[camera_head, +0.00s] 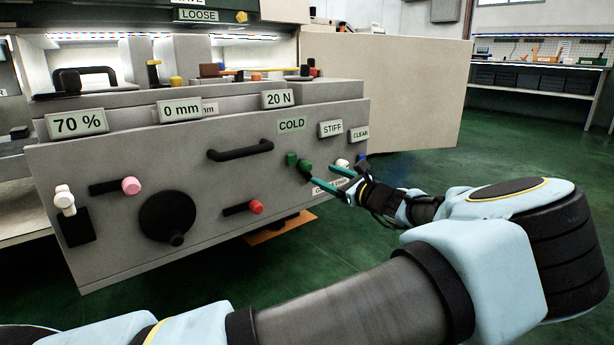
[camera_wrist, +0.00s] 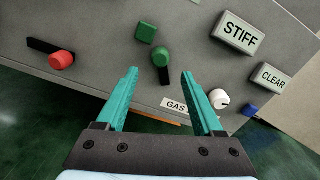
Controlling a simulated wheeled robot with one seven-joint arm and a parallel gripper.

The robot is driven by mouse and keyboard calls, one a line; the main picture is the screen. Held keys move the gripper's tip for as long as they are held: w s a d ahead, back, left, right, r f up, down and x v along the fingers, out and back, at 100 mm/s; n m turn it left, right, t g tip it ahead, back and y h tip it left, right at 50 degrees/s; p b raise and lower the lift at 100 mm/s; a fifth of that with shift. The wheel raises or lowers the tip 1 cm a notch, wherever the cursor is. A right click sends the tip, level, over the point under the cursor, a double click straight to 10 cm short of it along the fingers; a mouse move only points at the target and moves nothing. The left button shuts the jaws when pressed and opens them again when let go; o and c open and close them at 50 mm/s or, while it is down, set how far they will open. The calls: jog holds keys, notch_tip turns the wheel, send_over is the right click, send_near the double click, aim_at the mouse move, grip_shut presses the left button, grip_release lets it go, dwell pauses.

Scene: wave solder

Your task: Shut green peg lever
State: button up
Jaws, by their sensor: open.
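The green peg lever shows in the wrist view as a green round knob (camera_wrist: 160,57) with a short dark arm reaching below it. A green square block (camera_wrist: 146,32) sits on the panel just up and left of the knob. In the head view the green knob (camera_head: 304,164) is on the right part of the grey panel, under the COLD label. My gripper (camera_wrist: 160,73) is open and empty, with teal fingers either side of the lever's dark arm in the picture. I cannot tell whether they touch it. The gripper also shows in the head view (camera_head: 321,171).
The grey panel (camera_head: 110,240) also carries a red knob (camera_head: 256,207), a pink knob (camera_head: 131,185), a black wheel (camera_head: 167,217) and a black handle (camera_head: 240,151). In the wrist view a white knob (camera_wrist: 219,98) and blue knob (camera_wrist: 251,110) lie close to the right finger.

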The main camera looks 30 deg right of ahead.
aim_at(310, 169)
jog(key=w+b, duration=0.1)
jog(key=w, duration=0.1)
jog(key=w+a+b, duration=0.1)
jog(key=w, duration=0.2)
jog(key=w+b, duration=0.2)
jog(key=w, duration=0.1)
jog(key=shift+a+f, duration=0.15)
jog(key=shift+a, duration=0.1)
jog(key=shift+w, duration=0.4)
grip_shut()
dwell(0.7)
